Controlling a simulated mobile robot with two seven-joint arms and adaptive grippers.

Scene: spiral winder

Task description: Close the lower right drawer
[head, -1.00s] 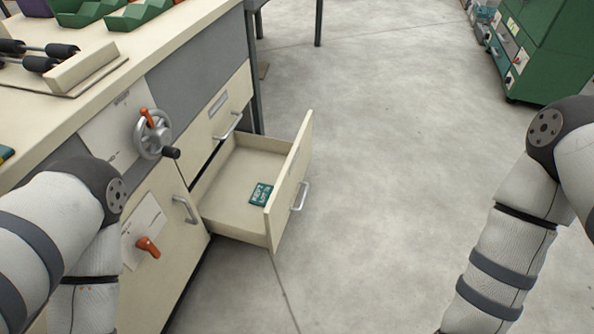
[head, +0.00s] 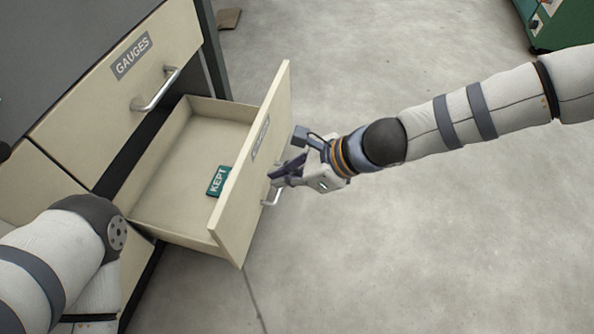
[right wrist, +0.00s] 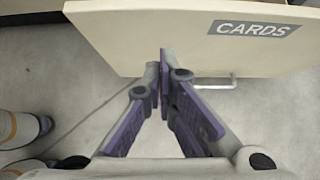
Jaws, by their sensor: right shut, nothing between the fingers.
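The lower right drawer (head: 190,170) is pulled well out of the cream cabinet, and a green card marked KEPT (head: 218,181) lies inside it. Its front panel (head: 252,165) carries a CARDS label, which shows in the right wrist view (right wrist: 255,28). Its metal handle (head: 271,193) is on the outer face; it also shows in the right wrist view (right wrist: 215,83). My right gripper (head: 280,175) is shut and empty at the outer face, close to the handle. In the right wrist view its fingertips (right wrist: 165,60) overlap the panel's lower edge; contact is unclear. My left gripper is out of view.
A closed drawer labelled GAUGES (head: 120,75) with its own handle (head: 157,90) sits above the open one. My left arm covers the cabinet's lower left. The floor (head: 390,240) to the right is clear. A green cabinet (head: 562,22) stands far back right.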

